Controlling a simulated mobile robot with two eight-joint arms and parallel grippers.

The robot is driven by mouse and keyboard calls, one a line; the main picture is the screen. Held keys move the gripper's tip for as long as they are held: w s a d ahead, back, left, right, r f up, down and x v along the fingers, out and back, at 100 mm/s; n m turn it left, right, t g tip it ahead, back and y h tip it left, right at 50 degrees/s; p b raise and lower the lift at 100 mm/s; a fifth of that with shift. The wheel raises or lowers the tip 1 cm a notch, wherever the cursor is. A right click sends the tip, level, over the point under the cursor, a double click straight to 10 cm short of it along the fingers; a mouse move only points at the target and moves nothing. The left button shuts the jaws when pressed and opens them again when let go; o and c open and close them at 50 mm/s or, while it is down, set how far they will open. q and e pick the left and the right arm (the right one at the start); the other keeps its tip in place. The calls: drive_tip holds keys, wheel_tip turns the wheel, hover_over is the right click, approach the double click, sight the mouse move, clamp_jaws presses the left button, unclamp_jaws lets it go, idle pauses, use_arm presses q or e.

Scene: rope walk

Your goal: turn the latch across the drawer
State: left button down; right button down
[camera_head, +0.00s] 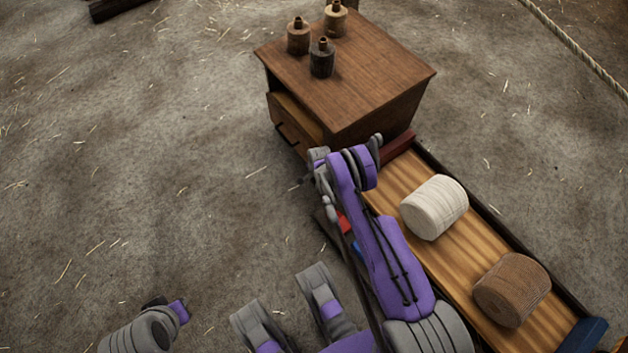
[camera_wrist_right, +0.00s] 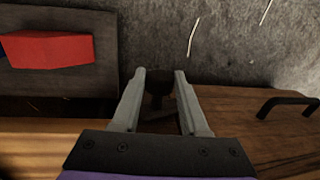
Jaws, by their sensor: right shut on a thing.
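The wooden cabinet (camera_head: 350,75) stands upper middle in the head view. Its drawer (camera_head: 292,128) is on the left face, with a black handle; pale wood shows above the drawer front, so it looks a little open. The handle (camera_wrist_right: 290,103) also shows at the right of the wrist view. My right gripper (camera_wrist_right: 160,85) is shut on a small dark piece (camera_wrist_right: 159,92), apparently the latch, beside the drawer front. Its turn angle is hard to tell because it is dark and between the fingers. In the head view my purple arm hides this spot. My left gripper is not visible.
Several small bottles (camera_head: 322,58) stand on the cabinet top. A long wooden tray (camera_head: 395,182) at right holds a white roll (camera_head: 434,207) and a brown roll (camera_head: 511,289). A red block (camera_wrist_right: 48,50) lies near my right gripper.

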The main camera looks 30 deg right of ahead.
drive_tip(key=shift+s+t, duration=0.2)
drive_tip(key=shift+t, duration=0.8)
drive_tip(key=shift+f+t, duration=0.1)
drive_tip(key=shift+t, duration=0.9)
drive_tip(key=shift+c, duration=2.1)
unclamp_jaws()
drive_tip(key=p+v, duration=0.3)
drive_tip(key=v, duration=0.8)
drive_tip(key=shift+d, duration=0.15)
